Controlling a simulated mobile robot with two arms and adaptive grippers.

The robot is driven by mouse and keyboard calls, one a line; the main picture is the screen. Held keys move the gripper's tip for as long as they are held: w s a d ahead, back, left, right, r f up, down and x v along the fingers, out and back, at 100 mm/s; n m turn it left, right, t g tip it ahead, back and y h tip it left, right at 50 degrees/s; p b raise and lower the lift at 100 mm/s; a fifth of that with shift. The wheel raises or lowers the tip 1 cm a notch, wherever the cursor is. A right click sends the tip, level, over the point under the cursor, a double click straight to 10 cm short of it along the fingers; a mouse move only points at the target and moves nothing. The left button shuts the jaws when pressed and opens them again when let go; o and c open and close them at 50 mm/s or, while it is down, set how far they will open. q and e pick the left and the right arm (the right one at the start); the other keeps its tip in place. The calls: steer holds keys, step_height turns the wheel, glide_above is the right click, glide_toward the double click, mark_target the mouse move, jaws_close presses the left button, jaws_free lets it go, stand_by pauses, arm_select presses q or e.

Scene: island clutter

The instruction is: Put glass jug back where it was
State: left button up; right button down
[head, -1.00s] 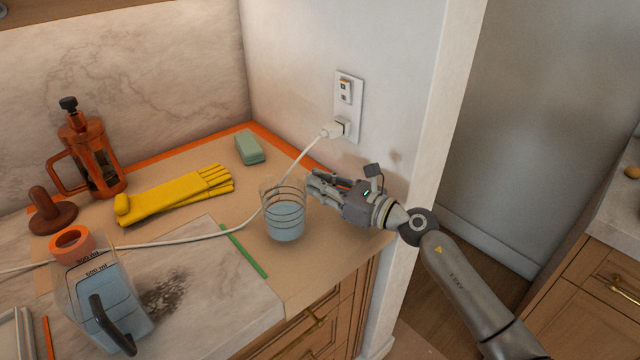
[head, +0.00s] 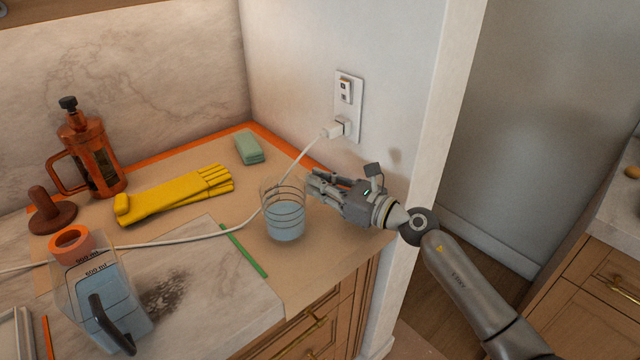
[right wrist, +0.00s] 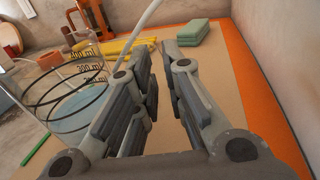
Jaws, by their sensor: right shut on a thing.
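The glass jug (head: 284,222) is a clear round vessel with dark rings and pale blue liquid. It is upright over the right part of the tan mat, near the counter's front edge; whether its base touches is hard to tell. In the right wrist view the jug (right wrist: 62,105) shows at the left, against the left finger, with ml marks. The right gripper's fingers (right wrist: 158,80) stand a narrow gap apart there. My left gripper is out of view.
A white cord (head: 190,238) runs behind the jug to the wall outlet (head: 342,127). A green stick (head: 245,252) lies left of the jug. Yellow gloves (head: 175,194), a green sponge (head: 249,148), an orange press (head: 88,150), a plunger (head: 52,212) and a handled pitcher (head: 105,300) are nearby.

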steer(key=shift+f+b, duration=0.75)
steer(key=shift+b, duration=0.05)
stand_by(0.9)
steer(key=c, duration=1.4)
jaws_free()
steer(key=shift+c, duration=0.2)
steer(key=shift+f, duration=0.15)
steer(key=shift+s, duration=0.1)
steer(key=v, duration=1.2)
steer(key=shift+a+r, duration=0.1)
steer(key=shift+r, duration=0.1)
